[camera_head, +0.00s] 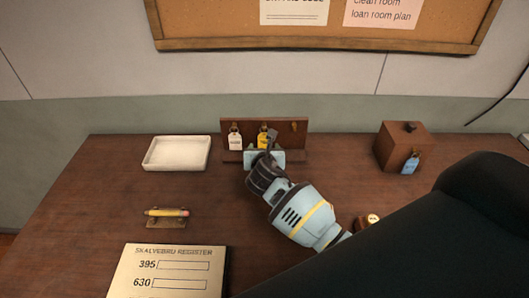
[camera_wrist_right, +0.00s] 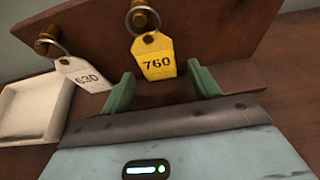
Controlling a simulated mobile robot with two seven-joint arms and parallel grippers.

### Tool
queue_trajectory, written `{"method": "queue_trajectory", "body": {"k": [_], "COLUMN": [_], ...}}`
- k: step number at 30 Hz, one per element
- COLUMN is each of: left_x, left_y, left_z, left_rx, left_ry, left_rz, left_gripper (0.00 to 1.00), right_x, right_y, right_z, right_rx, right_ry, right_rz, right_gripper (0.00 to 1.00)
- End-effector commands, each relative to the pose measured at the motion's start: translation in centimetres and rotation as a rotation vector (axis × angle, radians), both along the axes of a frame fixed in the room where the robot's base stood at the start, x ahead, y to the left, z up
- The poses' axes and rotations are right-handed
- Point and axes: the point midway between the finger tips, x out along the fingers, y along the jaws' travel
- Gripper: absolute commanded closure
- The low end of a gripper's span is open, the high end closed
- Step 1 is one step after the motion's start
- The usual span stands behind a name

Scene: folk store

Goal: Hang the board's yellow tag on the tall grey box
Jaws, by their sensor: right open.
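The wooden board (camera_head: 292,128) stands upright at the back of the desk. The yellow tag (camera_head: 262,136), marked 760 in the right wrist view (camera_wrist_right: 157,62), hangs by its ring from a peg on the board. My right gripper (camera_wrist_right: 164,88) is open just in front of it, with one green finger on each side of the tag's lower part and neither seen closed on it. A white tag (camera_head: 235,139), marked 630 (camera_wrist_right: 86,77), hangs to its left. I see no tall grey box. A brown box (camera_head: 394,143) with a blue tag (camera_head: 411,163) stands at the right. My left gripper is out of view.
A white tray (camera_head: 177,153) lies left of the board. A pencil (camera_head: 167,212) rests on a small holder, and a register sheet (camera_head: 168,273) lies at the front. A small round-topped object (camera_head: 371,219) is beside my right arm. Desk between board and brown box is clear.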

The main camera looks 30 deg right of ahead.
Motion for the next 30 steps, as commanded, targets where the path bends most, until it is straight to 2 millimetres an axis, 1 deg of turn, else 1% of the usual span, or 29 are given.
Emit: {"method": "queue_trajectory", "body": {"k": [3,11,21,22,30], "left_x": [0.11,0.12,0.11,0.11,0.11], "left_y": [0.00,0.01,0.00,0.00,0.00], "left_z": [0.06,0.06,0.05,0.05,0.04], "left_rx": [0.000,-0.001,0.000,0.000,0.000], "left_ry": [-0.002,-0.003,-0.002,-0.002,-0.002], "left_rz": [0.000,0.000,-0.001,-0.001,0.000], "left_gripper": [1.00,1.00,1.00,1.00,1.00], "right_x": [0.31,0.34,0.33,0.32,0.34], "right_y": [-0.15,-0.19,-0.18,-0.19,-0.20], "right_z": [-0.12,-0.17,-0.18,-0.18,0.00], "right_rx": [0.000,0.000,0.000,0.000,0.000], "right_ry": [0.000,0.000,0.000,0.000,-0.001], "right_rz": [0.000,0.000,0.000,0.000,0.000], "right_gripper": [0.38,0.38,0.83,0.86,0.86]}}
